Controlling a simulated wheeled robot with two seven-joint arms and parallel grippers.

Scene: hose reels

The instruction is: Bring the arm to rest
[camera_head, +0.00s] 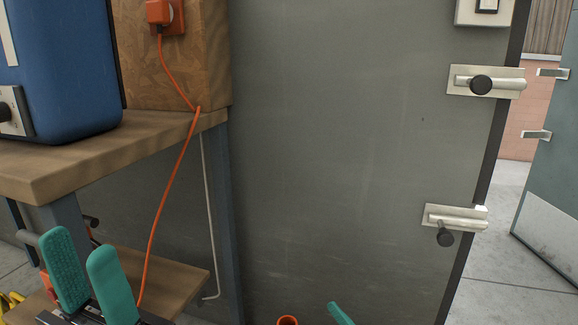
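My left gripper (82,262) is at the lower left, with two teal finger pads pointing up. A gap shows between the pads and I see nothing held in it. It is in front of the lower shelf, below the wooden bench top. One teal finger of my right gripper (340,314) shows at the bottom edge, right of centre. The rest of the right gripper is out of frame, so its opening is hidden.
A blue box (65,70) stands on the bench top (120,150). An orange cord (153,225) hangs from an orange plug (159,12) past the lower shelf (165,278). A grey panel (340,150) carries two bolts (486,82) (455,218). An orange round end (288,320) shows at the bottom.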

